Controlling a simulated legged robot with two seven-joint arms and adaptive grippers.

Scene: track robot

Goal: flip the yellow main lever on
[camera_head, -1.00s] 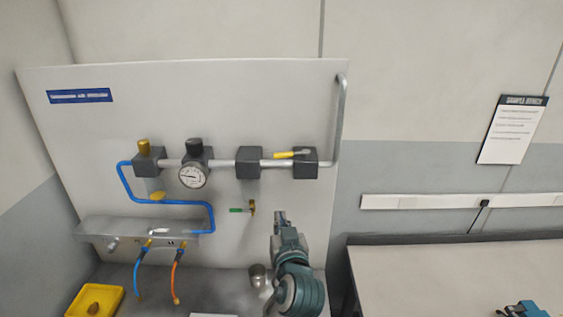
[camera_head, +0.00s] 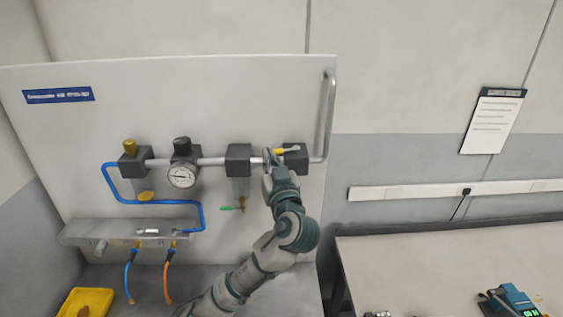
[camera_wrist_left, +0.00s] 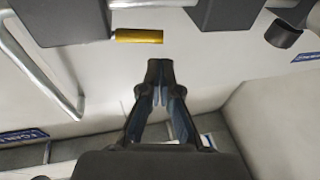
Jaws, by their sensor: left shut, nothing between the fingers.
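The yellow main lever (camera_head: 284,151) lies roughly horizontal along the pipe, at the dark valve block (camera_head: 297,160) on the right of the panel. In the left wrist view, the yellow lever handle (camera_wrist_left: 137,36) sticks out sideways from a dark block. My left gripper (camera_head: 269,155) is raised in front of the pipe, just left of the lever and partly covering the handle's end. In the left wrist view, my left gripper (camera_wrist_left: 160,72) has its fingertips together and empty, with a visible gap to the lever. My right gripper is not in view.
A pressure gauge (camera_head: 182,175) and another dark block (camera_head: 238,160) sit along the pipe to the left. A small green-handled valve (camera_head: 233,208) is below. A vertical pipe (camera_head: 328,115) bends up at the right. A yellow tray (camera_head: 88,297) is lower left.

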